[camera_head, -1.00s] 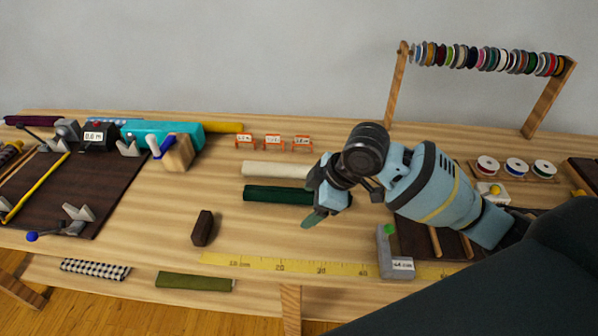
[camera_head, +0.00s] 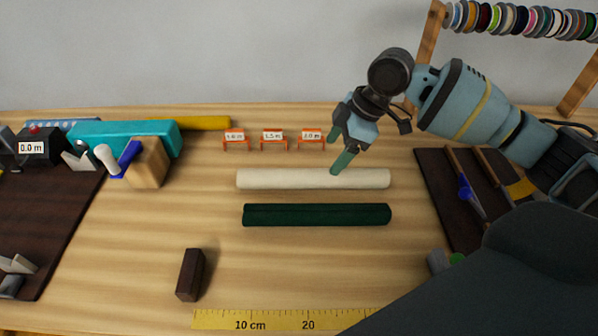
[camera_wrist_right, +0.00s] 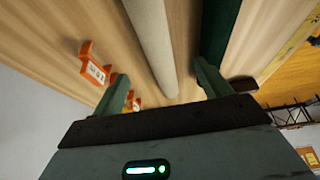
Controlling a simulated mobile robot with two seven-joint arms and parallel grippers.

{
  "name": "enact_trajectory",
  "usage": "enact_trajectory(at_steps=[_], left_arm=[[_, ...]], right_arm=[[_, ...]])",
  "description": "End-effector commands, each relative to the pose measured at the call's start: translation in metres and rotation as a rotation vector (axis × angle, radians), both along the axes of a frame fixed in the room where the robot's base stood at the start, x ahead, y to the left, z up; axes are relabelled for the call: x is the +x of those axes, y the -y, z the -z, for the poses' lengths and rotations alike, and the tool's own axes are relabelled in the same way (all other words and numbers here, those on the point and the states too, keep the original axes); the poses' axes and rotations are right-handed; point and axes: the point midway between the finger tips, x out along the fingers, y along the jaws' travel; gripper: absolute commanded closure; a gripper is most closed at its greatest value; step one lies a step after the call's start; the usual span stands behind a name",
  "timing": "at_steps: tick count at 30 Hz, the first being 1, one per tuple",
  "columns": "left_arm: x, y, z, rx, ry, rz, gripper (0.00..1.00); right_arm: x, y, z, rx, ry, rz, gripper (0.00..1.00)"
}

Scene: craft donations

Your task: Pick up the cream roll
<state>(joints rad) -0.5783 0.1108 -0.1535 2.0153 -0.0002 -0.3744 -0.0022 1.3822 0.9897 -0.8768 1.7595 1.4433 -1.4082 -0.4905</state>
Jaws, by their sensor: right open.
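The cream roll (camera_head: 290,179) lies flat on the wooden table in the head view, behind the dark green roll (camera_head: 315,215) and parallel to it. My right gripper (camera_head: 340,149) is open, with its green fingertips above the cream roll, right of its middle. In the right wrist view the cream roll (camera_wrist_right: 153,40) runs between the spread fingers of my right gripper (camera_wrist_right: 160,88). The dark green roll (camera_wrist_right: 217,30) lies beyond one finger there. Nothing is held. My left gripper is not in view.
Orange label stands (camera_head: 273,138) stand behind the cream roll. A dark brown block (camera_head: 190,274) and a yellow measuring strip (camera_head: 250,319) lie in front. A dark board (camera_head: 440,185) is at right, a teal roll (camera_head: 125,137) at left. Ribbon spools (camera_head: 520,20) hang back right.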

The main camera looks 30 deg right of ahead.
Motion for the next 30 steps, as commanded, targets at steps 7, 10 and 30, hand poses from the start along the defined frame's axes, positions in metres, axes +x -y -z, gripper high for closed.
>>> enact_trajectory(at_steps=[7,10,30], left_arm=[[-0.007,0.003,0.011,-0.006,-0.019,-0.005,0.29],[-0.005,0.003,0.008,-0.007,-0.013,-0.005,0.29],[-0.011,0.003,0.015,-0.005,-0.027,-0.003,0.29]], right_arm=[[-0.001,0.0,0.022,0.001,-0.019,0.0,0.23],[-0.001,-0.001,0.021,0.001,-0.018,0.0,0.23],[0.013,-0.026,0.068,0.001,-0.02,-0.001,0.23]])
